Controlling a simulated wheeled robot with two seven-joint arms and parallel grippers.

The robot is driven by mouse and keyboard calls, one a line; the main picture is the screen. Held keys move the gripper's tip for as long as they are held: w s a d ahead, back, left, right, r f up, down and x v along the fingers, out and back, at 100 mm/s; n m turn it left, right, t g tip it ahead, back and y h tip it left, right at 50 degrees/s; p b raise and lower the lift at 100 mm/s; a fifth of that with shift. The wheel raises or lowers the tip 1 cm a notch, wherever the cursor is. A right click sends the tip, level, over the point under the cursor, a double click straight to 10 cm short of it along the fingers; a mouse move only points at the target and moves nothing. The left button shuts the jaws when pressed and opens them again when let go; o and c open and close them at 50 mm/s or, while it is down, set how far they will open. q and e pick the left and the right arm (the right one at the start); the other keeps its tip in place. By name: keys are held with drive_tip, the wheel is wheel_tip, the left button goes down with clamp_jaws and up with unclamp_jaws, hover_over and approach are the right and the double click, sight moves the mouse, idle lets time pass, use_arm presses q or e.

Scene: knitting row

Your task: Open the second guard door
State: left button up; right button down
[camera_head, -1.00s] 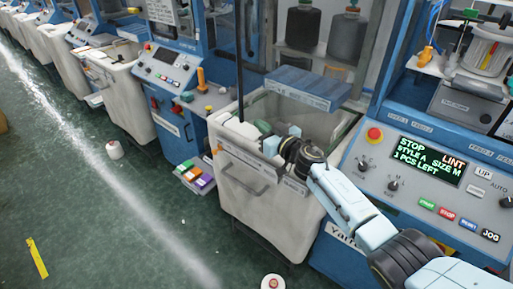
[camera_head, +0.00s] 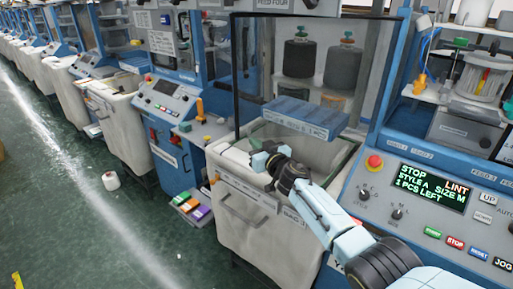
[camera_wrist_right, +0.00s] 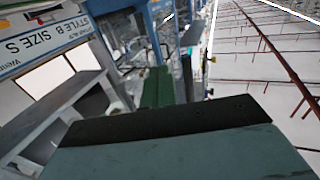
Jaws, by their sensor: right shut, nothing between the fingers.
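A guard door with a thin dark frame and a clear pane (camera_head: 386,85) stands at the second machine in the head view. Its left edge (camera_head: 236,80) shows left of the blue upright, so it looks swung out from the opening. Its lower edge is hard to make out. My right gripper (camera_head: 262,160) is shut and empty, below the door's lower left corner and over the white bin (camera_head: 245,220). I cannot tell whether it touches the door. In the right wrist view the greenish fingers (camera_wrist_right: 160,85) are together. My left gripper is out of view.
A blue tray (camera_head: 305,117) juts out above the bin. The control panel with a lit display (camera_head: 430,185) and a red stop button (camera_head: 375,161) is at the right. A white cone (camera_head: 111,181) lies on the open floor at left.

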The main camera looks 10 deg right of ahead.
drive_tip(key=s+p, duration=0.6)
drive_tip(key=s, duration=0.8)
